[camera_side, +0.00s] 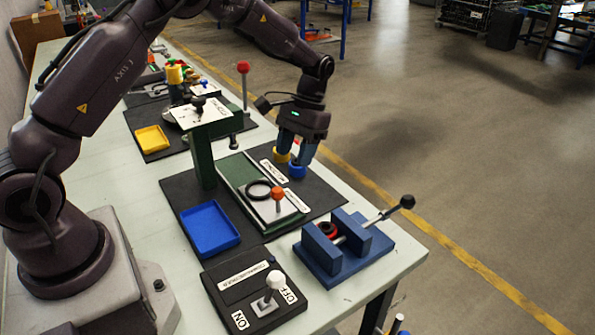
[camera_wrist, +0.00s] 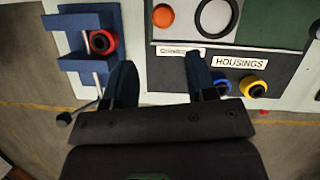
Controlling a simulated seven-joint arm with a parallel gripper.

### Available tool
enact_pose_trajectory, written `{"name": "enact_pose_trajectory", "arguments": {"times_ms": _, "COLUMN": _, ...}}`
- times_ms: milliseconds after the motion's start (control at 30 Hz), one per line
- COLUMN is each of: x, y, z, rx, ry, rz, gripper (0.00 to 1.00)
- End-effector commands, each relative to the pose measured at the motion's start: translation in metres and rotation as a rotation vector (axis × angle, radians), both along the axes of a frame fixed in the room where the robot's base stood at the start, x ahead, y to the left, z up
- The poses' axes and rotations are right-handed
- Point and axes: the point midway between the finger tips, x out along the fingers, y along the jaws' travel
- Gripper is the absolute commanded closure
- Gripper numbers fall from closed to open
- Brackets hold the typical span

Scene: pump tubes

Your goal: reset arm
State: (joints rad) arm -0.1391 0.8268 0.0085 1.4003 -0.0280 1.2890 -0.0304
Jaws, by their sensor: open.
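My gripper (camera_side: 294,156) hangs above the front right of the dark work mat, fingers pointing down. In the wrist view its two fingers (camera_wrist: 161,80) are spread apart with nothing between them. A blue housing (camera_side: 297,171) and a yellow housing (camera_side: 281,155) stand near the label "HOUSINGS", just below or behind the fingers in the side view. In the wrist view the yellow housing (camera_wrist: 253,87) and the partly hidden blue housing (camera_wrist: 223,86) lie right of the right finger. Contact with them is not seen.
A blue vise (camera_side: 335,246) with a handle holds a red part (camera_wrist: 103,42). A green stand (camera_side: 203,150), a black ring (camera_side: 258,190), an orange knob (camera_side: 278,194), a blue tray (camera_side: 209,229) and a yellow tray (camera_side: 152,139) are around. A white-knobbed switch box (camera_side: 255,287) is in front.

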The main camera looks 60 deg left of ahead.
Motion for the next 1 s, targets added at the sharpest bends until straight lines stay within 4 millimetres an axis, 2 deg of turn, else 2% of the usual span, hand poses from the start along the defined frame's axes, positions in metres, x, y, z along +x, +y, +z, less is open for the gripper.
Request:
{"name": "enact_pose_trajectory", "arguments": {"times_ms": 67, "x": -0.013, "y": -0.002, "z": -0.003, "rx": 0.001, "ry": 0.004, "rz": -0.005, "gripper": 0.48}}
{"name": "enact_pose_trajectory", "arguments": {"times_ms": 167, "x": -0.028, "y": -0.006, "z": 0.016, "rx": 0.008, "ry": -0.041, "rz": -0.017, "gripper": 0.48}}
{"name": "enact_pose_trajectory", "arguments": {"times_ms": 367, "x": -0.064, "y": -0.018, "z": 0.07, "rx": 0.028, "ry": -0.18, "rz": -0.049, "gripper": 0.48}}
{"name": "enact_pose_trajectory", "arguments": {"times_ms": 600, "x": -0.122, "y": -0.035, "z": 0.129, "rx": 0.053, "ry": -0.386, "rz": -0.095, "gripper": 0.48}}
{"name": "enact_pose_trajectory", "arguments": {"times_ms": 800, "x": -0.174, "y": -0.046, "z": 0.159, "rx": 0.07, "ry": -0.564, "rz": -0.131, "gripper": 0.48}}
{"name": "enact_pose_trajectory", "arguments": {"times_ms": 1000, "x": -0.216, "y": -0.054, "z": 0.176, "rx": 0.081, "ry": -0.729, "rz": -0.16, "gripper": 0.48}}
